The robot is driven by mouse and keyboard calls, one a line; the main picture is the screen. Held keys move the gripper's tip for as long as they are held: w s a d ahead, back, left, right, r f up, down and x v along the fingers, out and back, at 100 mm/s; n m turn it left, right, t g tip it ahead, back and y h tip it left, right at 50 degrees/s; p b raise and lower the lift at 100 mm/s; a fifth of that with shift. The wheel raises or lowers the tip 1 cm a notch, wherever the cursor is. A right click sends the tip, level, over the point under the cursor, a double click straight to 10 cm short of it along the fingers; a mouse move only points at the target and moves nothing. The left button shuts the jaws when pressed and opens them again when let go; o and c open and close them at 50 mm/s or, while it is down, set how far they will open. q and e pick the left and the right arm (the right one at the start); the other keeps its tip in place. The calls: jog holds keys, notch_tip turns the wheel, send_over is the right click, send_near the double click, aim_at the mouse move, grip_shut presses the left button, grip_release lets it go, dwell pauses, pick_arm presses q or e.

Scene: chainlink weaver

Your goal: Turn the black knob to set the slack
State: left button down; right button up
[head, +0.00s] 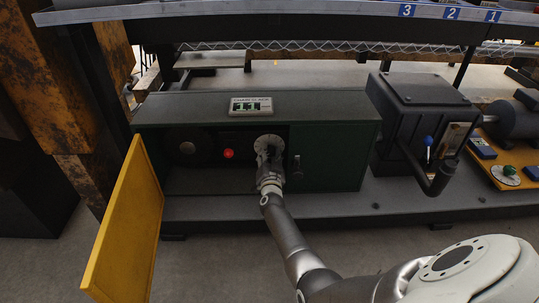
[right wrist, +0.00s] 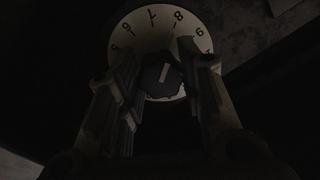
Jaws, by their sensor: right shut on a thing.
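The black knob (right wrist: 162,76) sits at the centre of a pale round dial with numbers (right wrist: 150,22), an 8 near the top right of it. A light mark on the knob points up and slightly right in the right wrist view. My right gripper (head: 269,160) reaches into the open cabinet front, and its fingers are shut on the knob from both sides. In the head view the pale dial (head: 267,140) shows behind the fingers and the knob is mostly hidden. My left gripper is not in view.
The dark green cabinet (head: 335,158) has its yellow door (head: 128,225) swung open at left. A red button (head: 228,154) is left of the dial. A labelled panel (head: 251,105) is on top. A dark machine box with a blue-knobbed lever (head: 429,140) stands at right.

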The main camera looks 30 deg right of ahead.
jog(key=o, duration=1)
jog(key=shift+c, duration=0.2)
jog(key=shift+o, duration=0.4)
jog(key=v, duration=0.7)
jog(key=shift+s, duration=0.25)
jog(key=shift+a, duration=0.1)
